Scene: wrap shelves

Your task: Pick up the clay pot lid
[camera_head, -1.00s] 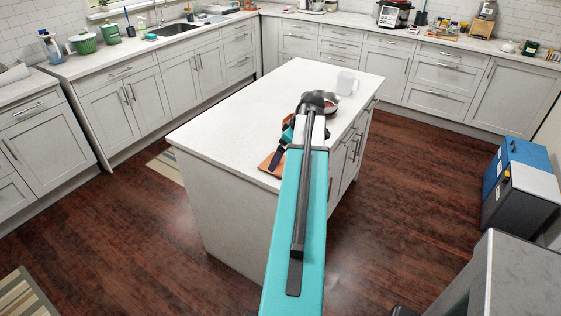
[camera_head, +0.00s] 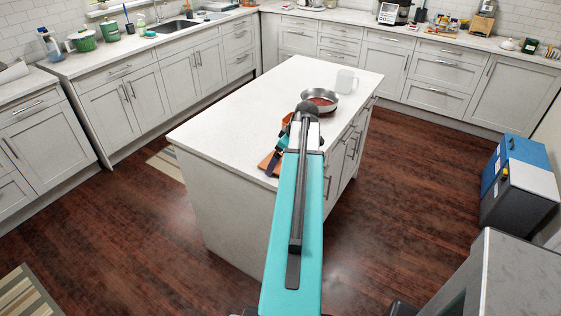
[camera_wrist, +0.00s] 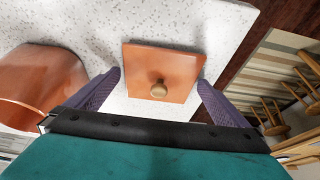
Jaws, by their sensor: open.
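The clay pot lid (camera_wrist: 183,62) is a flat, square, orange-brown piece with a round tan knob. In the wrist view it lies on the white speckled top, knob facing the camera. My gripper (camera_wrist: 159,80) is open, with one purple-grey finger toward each side of the lid. Nothing is held between the fingers; I cannot tell their exact height above the lid. In the head view the lid (camera_head: 266,164) shows near the island's front right edge, partly hidden by my arm. The orange-brown clay pot (camera_wrist: 35,85) is at the left of the wrist view.
The white island top (camera_head: 240,115) is mostly bare to the left. A metal bowl (camera_head: 325,107) with reddish contents and a clear pitcher (camera_head: 346,81) stand behind my arm. Wooden stools (camera_wrist: 297,95) and a striped rug show below the island's edge in the wrist view.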

